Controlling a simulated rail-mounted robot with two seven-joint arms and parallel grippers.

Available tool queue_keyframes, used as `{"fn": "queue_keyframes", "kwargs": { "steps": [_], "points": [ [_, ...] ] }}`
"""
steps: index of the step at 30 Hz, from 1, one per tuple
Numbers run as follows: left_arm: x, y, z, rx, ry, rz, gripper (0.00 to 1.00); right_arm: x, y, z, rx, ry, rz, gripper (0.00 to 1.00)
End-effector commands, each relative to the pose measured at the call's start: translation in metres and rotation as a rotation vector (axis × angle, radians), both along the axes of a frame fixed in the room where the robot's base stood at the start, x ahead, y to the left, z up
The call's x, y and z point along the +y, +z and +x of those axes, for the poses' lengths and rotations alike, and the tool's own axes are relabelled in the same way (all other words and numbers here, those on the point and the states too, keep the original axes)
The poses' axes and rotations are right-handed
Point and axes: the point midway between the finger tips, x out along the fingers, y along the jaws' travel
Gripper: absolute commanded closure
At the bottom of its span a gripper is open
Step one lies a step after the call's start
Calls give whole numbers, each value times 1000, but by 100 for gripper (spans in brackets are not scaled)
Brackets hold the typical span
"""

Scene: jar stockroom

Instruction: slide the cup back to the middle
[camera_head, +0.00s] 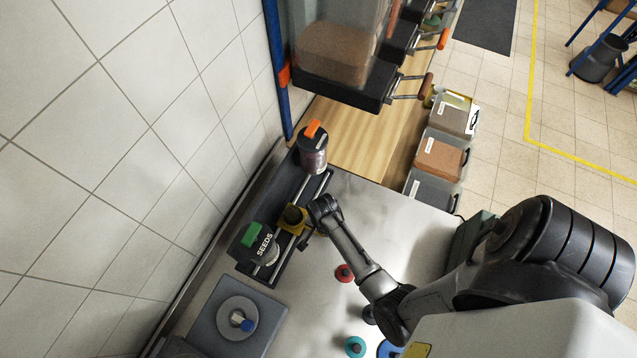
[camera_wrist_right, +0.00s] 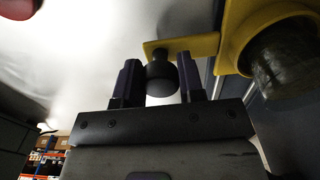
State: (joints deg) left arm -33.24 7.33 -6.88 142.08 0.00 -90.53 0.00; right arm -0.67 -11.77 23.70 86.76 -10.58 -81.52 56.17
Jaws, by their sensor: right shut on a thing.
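The cup (camera_head: 292,215) is dark and sits in a yellow holder (camera_head: 301,228) on a pair of rails, between two lidded jars. It is nearer the jar marked SEEDS (camera_head: 265,248) than the jar with the orange tag (camera_head: 313,155). In the right wrist view the yellow holder (camera_wrist_right: 228,52) rings the greenish cup (camera_wrist_right: 285,68), and a black knob (camera_wrist_right: 160,78) stands on its yellow arm. My right gripper (camera_head: 318,213) is beside the holder; its fingers (camera_wrist_right: 158,82) are shut on the knob. My left gripper is not in view.
The rails run in a dark tray (camera_head: 292,265) along the tiled wall. A grey plate with a round disc (camera_head: 238,318) lies below it. Red (camera_head: 345,273) and teal (camera_head: 355,346) knobs are on the metal top. Hoppers (camera_head: 345,85) hang above the wooden shelf.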

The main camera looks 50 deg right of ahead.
Motion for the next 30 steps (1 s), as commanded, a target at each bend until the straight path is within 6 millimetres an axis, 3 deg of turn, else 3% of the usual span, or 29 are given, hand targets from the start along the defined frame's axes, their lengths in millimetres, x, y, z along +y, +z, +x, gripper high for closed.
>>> {"fn": "queue_keyframes", "kwargs": {
  "steps": [1, 2, 10, 19, 30],
  "points": [
    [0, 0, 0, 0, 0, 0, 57, 0, -1, 0, 1, 0, 0, 83],
    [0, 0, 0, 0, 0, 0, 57, 0, -1, 0, 1, 0, 0, 62],
    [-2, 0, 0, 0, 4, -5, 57, 0, 0, 0, 0, 0, 0, 36],
    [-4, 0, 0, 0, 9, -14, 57, 0, 2, 0, -1, 0, -1, 36],
    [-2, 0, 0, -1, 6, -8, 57, 0, 30, 0, -2, 0, -1, 36]
  ]
}}
